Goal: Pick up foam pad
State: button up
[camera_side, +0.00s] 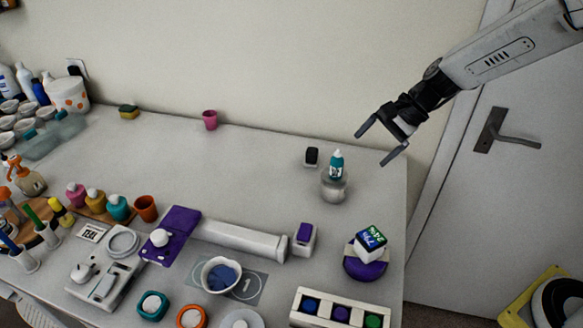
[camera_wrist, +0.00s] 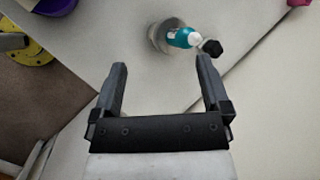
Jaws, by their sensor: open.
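I cannot tell for certain which object is the foam pad. A small yellow-and-green sponge-like block (camera_side: 128,112) lies at the back left of the table, and a white block with a purple top (camera_side: 304,238) stands at the centre right. My gripper (camera_side: 375,147) is in the air above the table's back right edge, open and empty, with its fingers apart. In the wrist view my gripper (camera_wrist: 161,65) has nothing between its fingers.
A small black block (camera_side: 311,156) stands beside the bottle. A pink cup (camera_side: 210,120) is at the back. A display cube (camera_side: 369,244) sits on a purple round base. A white tray (camera_side: 340,309) is at the front. The back middle of the table (camera_side: 260,165) is clear.

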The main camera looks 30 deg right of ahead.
aim_at(308, 155)
jog(key=w+d+m+t+y, duration=0.2)
jog(key=w+m+t+y, duration=0.3)
jog(key=w+m, duration=0.9)
jog(key=shift+n+t+h, duration=0.5)
jog(key=shift+n, duration=0.4)
jog(key=f, duration=0.4)
jog(key=w+f, duration=0.1)
jog(key=f, duration=0.8)
jog(key=shift+w, duration=0.4)
jog(key=shift+x, duration=3.9)
jog(key=shift+f, duration=0.2)
jog(key=shift+s+d, duration=0.1)
grip_shut()
